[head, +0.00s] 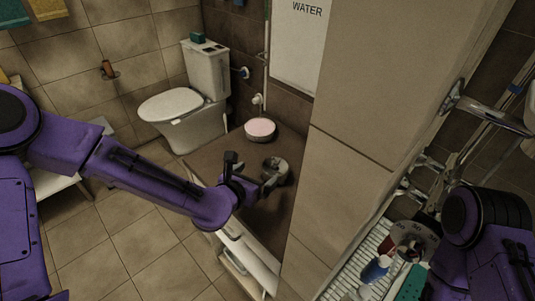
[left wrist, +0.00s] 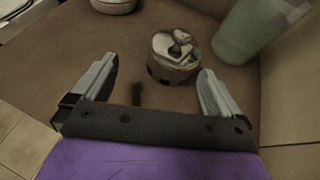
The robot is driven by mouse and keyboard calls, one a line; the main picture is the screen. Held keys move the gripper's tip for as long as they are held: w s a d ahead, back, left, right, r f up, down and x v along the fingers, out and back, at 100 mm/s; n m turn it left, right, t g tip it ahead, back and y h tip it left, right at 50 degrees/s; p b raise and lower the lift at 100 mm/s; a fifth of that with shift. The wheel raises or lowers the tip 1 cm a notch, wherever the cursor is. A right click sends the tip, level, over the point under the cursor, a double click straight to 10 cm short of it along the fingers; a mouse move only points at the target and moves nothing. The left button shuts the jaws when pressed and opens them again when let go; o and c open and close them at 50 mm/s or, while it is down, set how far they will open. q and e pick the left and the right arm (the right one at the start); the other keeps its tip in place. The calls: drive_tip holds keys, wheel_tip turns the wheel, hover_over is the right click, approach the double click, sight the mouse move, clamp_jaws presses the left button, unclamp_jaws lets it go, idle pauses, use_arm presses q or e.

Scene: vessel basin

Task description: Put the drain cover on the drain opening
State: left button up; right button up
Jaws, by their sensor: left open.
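My left gripper (head: 273,178) is over the brown counter (head: 222,160). In the left wrist view its two fingers (left wrist: 158,72) stand wide apart with nothing held between them. A short round piece with a pale metallic top, a raised knob and dark slots in its side (left wrist: 173,57) sits on the counter just beyond the fingertips, apart from both. It looks like the drain cover, but I cannot be sure. In the head view the gripper largely hides it. I cannot make out the drain opening. My right gripper is not identifiable in either view.
A round white dish with a pinkish top (head: 260,128) stands farther back on the counter. A translucent greenish cup (left wrist: 258,30) stands right of the slotted piece. A tiled wall (head: 345,130) bounds the counter on the right. A toilet (head: 185,105) stands behind.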

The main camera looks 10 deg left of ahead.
sight(273, 168)
use_arm(q)
drive_tip(key=shift+w+d, duration=0.35)
drive_tip(key=shift+d, duration=0.2)
drive_tip(key=shift+w+d+f, duration=0.1)
drive_tip(key=shift+w+d, duration=0.05)
drive_tip(key=shift+d, duration=0.2)
drive_tip(key=shift+d+r+t+p, duration=0.2)
drive_tip(key=shift+d+t+p, duration=0.1)
drive_tip(key=shift+d+p, duration=0.3)
drive_tip(key=x, duration=0.2)
drive_tip(key=p+x, duration=0.1)
drive_tip(key=x, duration=0.4)
drive_tip(key=shift+a+f, duration=0.25)
drive_tip(key=shift+f, duration=0.05)
drive_tip(key=shift+r, duration=0.15)
drive_tip(key=shift+s+r, duration=0.15)
drive_tip(key=shift+s, duration=0.25)
drive_tip(key=shift+c, duration=1.2)
drive_tip(key=shift+s, duration=0.1)
drive_tip(key=c, duration=0.5)
drive_tip(key=shift+a, duration=0.1)
drive_tip(key=shift+c, duration=1)
use_arm(e)
drive_tip(key=r, duration=0.1)
drive_tip(key=s+r, duration=0.1)
drive_tip(key=r, duration=0.1)
drive_tip(key=shift+s+a, duration=0.1)
drive_tip(key=shift+s, duration=0.25)
